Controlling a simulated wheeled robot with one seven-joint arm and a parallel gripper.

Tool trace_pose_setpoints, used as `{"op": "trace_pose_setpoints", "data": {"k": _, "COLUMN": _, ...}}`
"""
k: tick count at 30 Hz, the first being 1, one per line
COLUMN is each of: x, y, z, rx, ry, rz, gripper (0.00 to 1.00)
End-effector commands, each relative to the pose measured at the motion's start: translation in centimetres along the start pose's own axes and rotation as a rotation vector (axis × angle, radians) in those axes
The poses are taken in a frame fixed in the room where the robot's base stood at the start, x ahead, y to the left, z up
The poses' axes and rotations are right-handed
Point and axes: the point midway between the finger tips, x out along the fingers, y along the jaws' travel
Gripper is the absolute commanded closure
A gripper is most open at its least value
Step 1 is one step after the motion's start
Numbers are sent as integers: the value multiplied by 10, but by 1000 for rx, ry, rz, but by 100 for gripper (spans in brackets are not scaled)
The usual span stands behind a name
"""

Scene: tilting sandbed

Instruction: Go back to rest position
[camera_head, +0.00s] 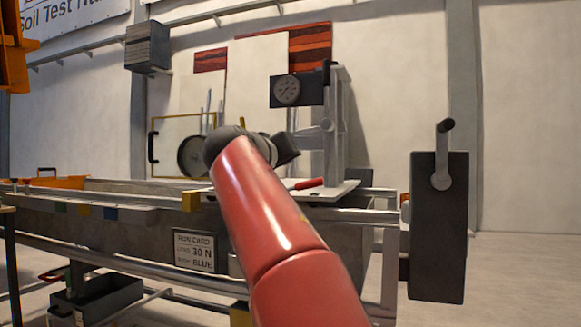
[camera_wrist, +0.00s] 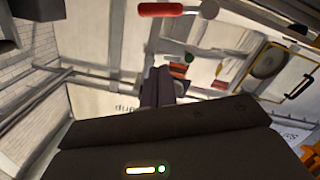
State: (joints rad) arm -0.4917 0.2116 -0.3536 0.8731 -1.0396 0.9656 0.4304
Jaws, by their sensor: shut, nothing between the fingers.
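My red arm rises from the bottom of the head view and leans up and left across the front of the sandbed (camera_head: 110,228). Its dark wrist end is in front of the rig, and my gripper's fingers are mostly hidden there. In the wrist view the dark fingers of my gripper (camera_wrist: 157,84) are together with nothing between them. A red-handled lever (camera_head: 309,183) lies on the rig's plate just right of the wrist; a red handle (camera_wrist: 160,9) also shows at the top of the wrist view.
A dial gauge (camera_head: 287,90) on an upright stands behind the wrist. A dark box with a crank (camera_head: 437,225) is at the right end. A run card (camera_head: 195,250) hangs on the sandbed's front. A dark bin (camera_head: 98,300) sits low at left. Floor at far right is clear.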

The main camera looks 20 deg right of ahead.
Motion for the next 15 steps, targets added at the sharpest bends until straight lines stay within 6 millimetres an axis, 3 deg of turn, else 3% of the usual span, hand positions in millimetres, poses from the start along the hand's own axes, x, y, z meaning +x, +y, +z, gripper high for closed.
{"op": "trace_pose_setpoints", "data": {"k": 15, "x": -7, "y": 1, "z": 0, "rx": 1, "ry": 0, "rz": 0, "gripper": 100}}
